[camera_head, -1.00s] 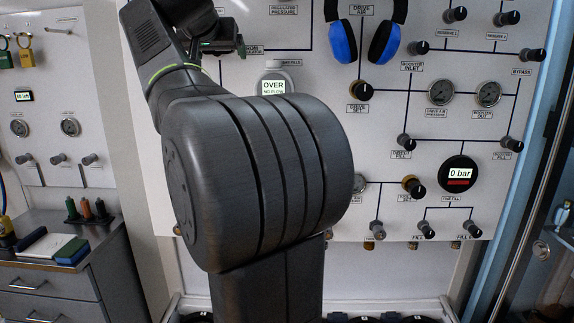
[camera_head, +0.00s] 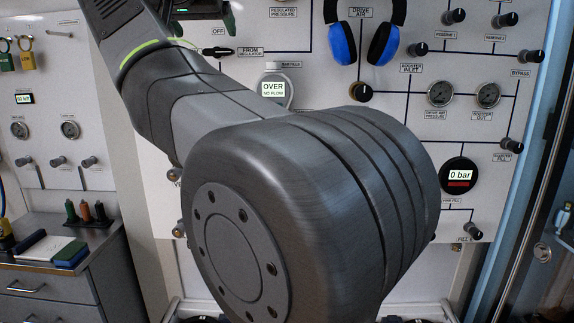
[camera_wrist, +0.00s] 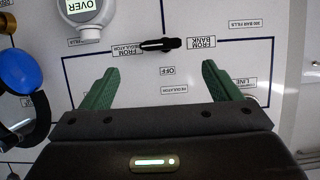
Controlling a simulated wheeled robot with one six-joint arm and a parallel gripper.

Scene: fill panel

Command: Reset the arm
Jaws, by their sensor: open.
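My gripper (camera_wrist: 160,85) shows in the wrist view with its two green fingers spread wide apart and nothing between them. It faces the white panel (camera_wrist: 250,20), whose labels appear upside down there. A black selector lever (camera_wrist: 160,44) lies level between the FROM REGULATOR and FROM BANK labels, above the fingertips in that view. The lever also shows in the head view (camera_head: 218,52). In the head view my arm crosses the middle of the panel, hiding its lower centre. Only a small part of my gripper shows at the top edge there.
Blue headphones (camera_head: 364,35) hang on the panel. A round gauge reading OVER, NO FLOW (camera_head: 273,90) and a 0 bar display (camera_head: 459,175) are beside my arm. A drawer cabinet (camera_head: 50,285) stands at left. A glass door (camera_head: 540,200) is at right.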

